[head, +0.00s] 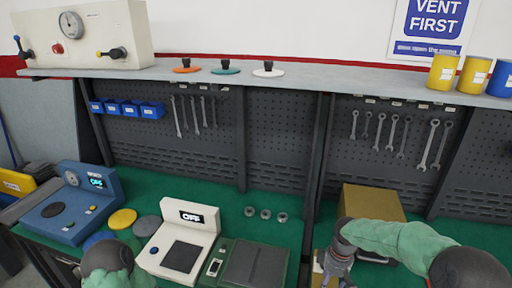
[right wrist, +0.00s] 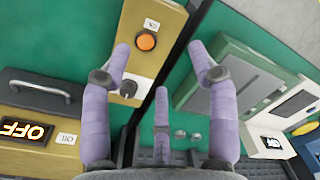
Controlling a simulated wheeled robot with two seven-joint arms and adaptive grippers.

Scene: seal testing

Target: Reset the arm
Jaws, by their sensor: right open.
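My right arm (head: 400,240), in a green sleeve, reaches in from the lower right of the head view. Its gripper (head: 336,264) hangs beside a tan box (head: 372,200) over the green bench. In the right wrist view the gripper (right wrist: 159,52) has its purple fingers spread, with nothing between them. Below the fingers are a tan panel (right wrist: 152,17) with an orange button (right wrist: 146,41) and a black knob (right wrist: 128,88). My left arm (head: 108,262) shows only at the bottom left of the head view; its gripper is out of frame.
A white device (head: 183,232) reading OFF, a blue device (head: 72,207) and a green case (head: 257,264) stand on the green bench. Several metal rings (head: 265,213) lie behind. A grey shelf (head: 330,77) runs above, with wrenches (head: 393,135) hanging below.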

